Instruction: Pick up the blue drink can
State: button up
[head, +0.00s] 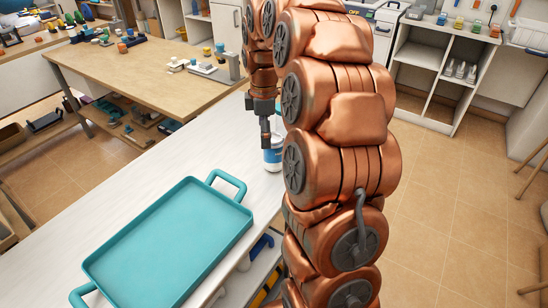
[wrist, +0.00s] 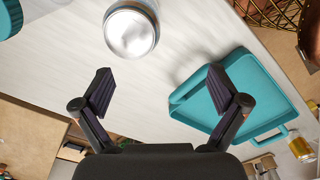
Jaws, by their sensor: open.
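The drink can (head: 273,158) stands upright on the white table in the head view, with white and blue on its side. My gripper (head: 265,138) hangs at it and, with my arm, hides part of it. In the wrist view the can (wrist: 131,33) shows its round silver top, with a little bluish side, near the upper edge. My gripper (wrist: 160,88) is open there, its two dark fingers spread wide. The can lies beyond the fingertips, nearer the left finger, and nothing is between the fingers.
A teal tray (head: 105,255) with raised handles lies empty on the white table (head: 135,180). It also shows behind the right finger in the wrist view (wrist: 260,85). A round teal object (wrist: 8,20) is at the upper left, and a wire basket (wrist: 275,12) at the upper right.

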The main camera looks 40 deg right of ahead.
aim_at(272, 136)
jog(key=shift+n, duration=0.4)
jog(key=d, duration=0.1)
jog(key=w+d+f, duration=0.1)
jog(key=d+f, duration=0.1)
jog(key=shift+w+d, duration=0.3)
jog(key=shift+d+f, duration=0.15)
jog(key=shift+f, duration=0.05)
jog(key=shift+s+f+p, duration=0.15)
jog(key=shift+f+p, duration=0.05)
jog(key=shift+f, duration=1.65)
jog(key=shift+s+f+p, duration=0.1)
jog(key=shift+f+p, duration=0.05)
jog(key=shift+f, duration=1.65)
jog(key=c, duration=1.5)
